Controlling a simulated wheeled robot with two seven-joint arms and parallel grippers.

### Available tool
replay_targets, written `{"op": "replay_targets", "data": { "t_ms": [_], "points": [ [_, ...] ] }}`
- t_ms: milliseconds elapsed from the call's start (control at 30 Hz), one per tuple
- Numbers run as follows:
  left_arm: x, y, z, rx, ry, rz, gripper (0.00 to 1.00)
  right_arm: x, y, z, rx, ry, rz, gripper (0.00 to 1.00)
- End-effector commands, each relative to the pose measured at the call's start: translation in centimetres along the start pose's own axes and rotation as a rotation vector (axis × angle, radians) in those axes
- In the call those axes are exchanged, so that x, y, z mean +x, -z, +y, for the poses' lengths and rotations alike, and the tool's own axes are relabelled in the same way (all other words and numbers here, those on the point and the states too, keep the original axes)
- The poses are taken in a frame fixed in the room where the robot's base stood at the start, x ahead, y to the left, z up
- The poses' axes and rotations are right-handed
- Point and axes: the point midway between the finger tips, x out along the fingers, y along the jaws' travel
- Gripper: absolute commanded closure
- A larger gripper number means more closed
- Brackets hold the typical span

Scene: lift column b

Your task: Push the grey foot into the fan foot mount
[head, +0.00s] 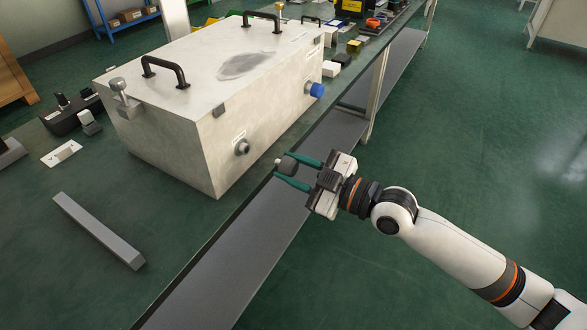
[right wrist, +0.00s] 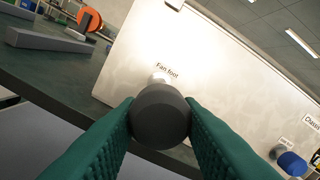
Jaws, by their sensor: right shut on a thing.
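The grey foot (head: 288,165), a dark rounded piece with a small pale tip, is between the green fingers of my right gripper (head: 283,166). The fingers are shut on it, and it also shows in the right wrist view (right wrist: 161,115). The fan foot mount (head: 241,147) is a round fitting on the side of the large pale box (head: 180,140). The foot is apart from the mount, to its right in the head view. In the right wrist view the "Fan foot" label (right wrist: 167,67) shows just above the foot, which hides part of the mount. My left gripper is not in view.
A blue-capped fitting (head: 316,89) sticks out farther along the same box side. A grey bar (head: 98,231) lies on the green bench in front of the box. Small parts clutter the bench beyond the box. The floor on the right is clear.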

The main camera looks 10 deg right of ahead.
Motion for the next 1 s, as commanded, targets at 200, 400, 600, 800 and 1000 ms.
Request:
{"op": "replay_targets", "data": {
  "t_ms": [200, 400, 600, 800, 1000],
  "points": [
    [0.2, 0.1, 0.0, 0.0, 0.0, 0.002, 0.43, 0.9, 0.1, 0.0, 0.001, 0.006, -0.001, 1.0],
    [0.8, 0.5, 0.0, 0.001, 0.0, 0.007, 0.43, 2.9, 0.1, 0.0, 0.0, 0.005, -0.001, 1.0],
    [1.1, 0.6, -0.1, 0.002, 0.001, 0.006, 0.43, 4.5, 0.1, 0.0, 0.001, 0.006, -0.001, 1.0],
    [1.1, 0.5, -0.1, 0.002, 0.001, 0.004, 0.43, 5.4, 0.2, 0.1, 0.0, 0.005, 0.001, 1.0],
    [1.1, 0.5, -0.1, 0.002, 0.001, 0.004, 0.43, 5.5, 0.1, 0.1, 0.0, 0.001, 0.001, 1.0]
  ]
}}
